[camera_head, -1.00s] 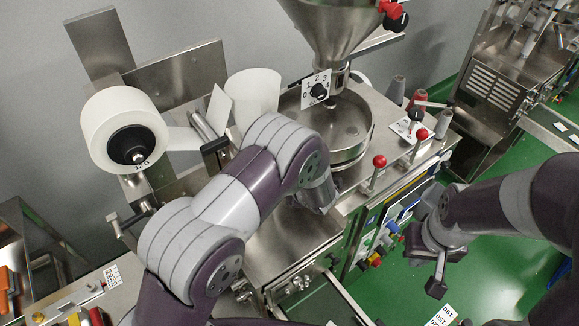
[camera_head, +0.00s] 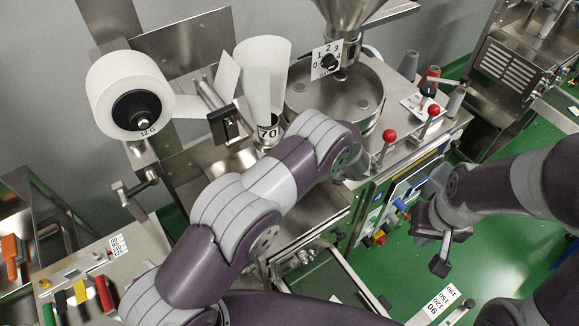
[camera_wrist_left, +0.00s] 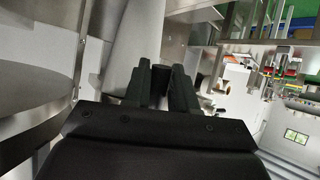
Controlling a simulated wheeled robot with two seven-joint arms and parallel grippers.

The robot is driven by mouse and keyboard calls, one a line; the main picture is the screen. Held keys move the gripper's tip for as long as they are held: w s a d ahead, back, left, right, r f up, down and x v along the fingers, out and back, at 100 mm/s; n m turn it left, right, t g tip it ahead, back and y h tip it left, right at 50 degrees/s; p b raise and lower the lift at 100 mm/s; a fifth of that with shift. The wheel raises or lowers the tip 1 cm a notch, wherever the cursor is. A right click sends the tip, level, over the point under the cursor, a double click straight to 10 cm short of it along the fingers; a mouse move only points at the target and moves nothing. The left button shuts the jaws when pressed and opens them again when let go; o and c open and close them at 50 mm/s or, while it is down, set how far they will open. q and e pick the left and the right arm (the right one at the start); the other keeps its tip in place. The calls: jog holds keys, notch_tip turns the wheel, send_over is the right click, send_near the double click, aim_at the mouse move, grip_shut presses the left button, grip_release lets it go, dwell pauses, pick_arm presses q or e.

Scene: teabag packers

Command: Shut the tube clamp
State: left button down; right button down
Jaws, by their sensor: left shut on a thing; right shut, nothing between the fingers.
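I cannot surely pick out the tube clamp. A white tube (camera_head: 275,65) stands behind my left arm, with a dark ring marked 70 (camera_head: 268,132) at its lower end. A black-faced part (camera_head: 224,124) sits left of it. My left gripper's fingers are hidden in the head view by my arm. In the left wrist view my left gripper (camera_wrist_left: 163,85) is shut on a small dark part between its fingers, whose identity I cannot tell. A pale tube-like surface (camera_wrist_left: 122,45) is just beyond it. My right gripper (camera_head: 439,262) is shut and empty, over the green floor.
A film roll (camera_head: 128,95) hangs at the left. A round metal pan (camera_head: 335,100) lies under the hopper, close to my left wrist. Two red-knobbed levers (camera_head: 389,136) (camera_head: 433,110) stand right of it. A bench (camera_head: 145,240) holds coloured tools lower left.

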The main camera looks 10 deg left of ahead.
pick_arm(q)
jog(key=shift+s+a+f+m+g+y+b, duration=0.15)
jog(key=shift+s+a+m+g+y+b, duration=0.15)
jog(key=shift+m+y+b, duration=0.45)
jog(key=c, duration=1)
grip_release()
jog(key=b+v, duration=0.6)
jog(key=v, duration=0.6)
jog(key=shift+d+r+b, duration=0.25)
jog(key=shift+r+b, duration=0.05)
